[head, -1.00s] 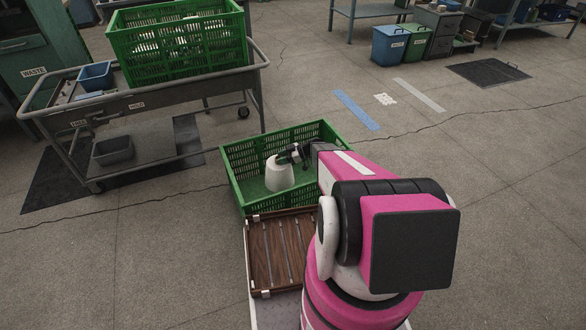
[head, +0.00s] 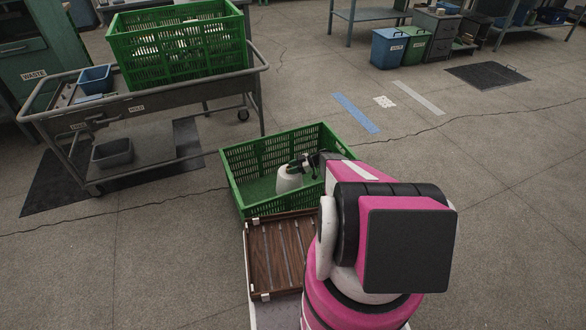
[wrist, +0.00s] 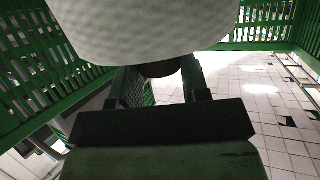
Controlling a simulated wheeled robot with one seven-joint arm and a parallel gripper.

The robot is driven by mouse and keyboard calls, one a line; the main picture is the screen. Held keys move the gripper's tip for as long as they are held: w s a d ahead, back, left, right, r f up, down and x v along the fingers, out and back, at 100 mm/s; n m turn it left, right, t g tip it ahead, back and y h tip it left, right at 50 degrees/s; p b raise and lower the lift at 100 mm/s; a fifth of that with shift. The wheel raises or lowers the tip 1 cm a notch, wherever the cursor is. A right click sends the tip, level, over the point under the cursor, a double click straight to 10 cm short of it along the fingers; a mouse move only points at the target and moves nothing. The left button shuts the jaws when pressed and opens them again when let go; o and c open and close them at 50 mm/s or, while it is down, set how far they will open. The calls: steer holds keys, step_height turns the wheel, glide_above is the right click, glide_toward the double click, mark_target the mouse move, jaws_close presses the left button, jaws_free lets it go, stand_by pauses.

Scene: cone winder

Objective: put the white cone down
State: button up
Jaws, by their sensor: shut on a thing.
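The white cone (head: 287,181) is inside the low green crate (head: 270,203) in the head view, near the middle of the crate. My gripper (head: 300,163) is shut on the cone's upper end, from the right. In the wrist view the cone's pale textured body (wrist: 140,30) fills the top. Its dark narrow end (wrist: 160,70) sits between the two fingers. The cone looks slightly tilted in the head view. Whether its base touches the crate floor I cannot tell.
A slatted wooden rack (head: 277,252) lies in front of the crate. A grey trolley (head: 150,100) with a taller green crate (head: 180,45) stands at the back left. Blue and green bins (head: 389,47) stand far back. The floor to the right is clear.

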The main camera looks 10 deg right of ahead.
steer(key=shift+f, duration=0.5)
stand_by(0.3)
steer(key=o, duration=1)
steer(key=shift+f, duration=0.1)
steer(key=shift+r, duration=0.55)
steer(key=v, duration=1.2)
steer(key=s+a+r+m+h, duration=0.4)
steer(key=s+r+m, duration=0.1)
steer(key=s+r, duration=0.2)
steer(key=s+a+r+m+g+h, duration=0.1)
steer(key=s+a+r+m+h, duration=0.3)
steer(key=s+r, duration=0.4)
steer(key=s+a+r+m+h, duration=0.4)
steer(key=s+r+m, duration=0.3)
steer(key=r, duration=0.3)
steer(key=shift+s+a+r+g+h, duration=0.25)
steer(key=shift+s+r+g+h, duration=0.15)
steer(key=shift+s+h, duration=0.25)
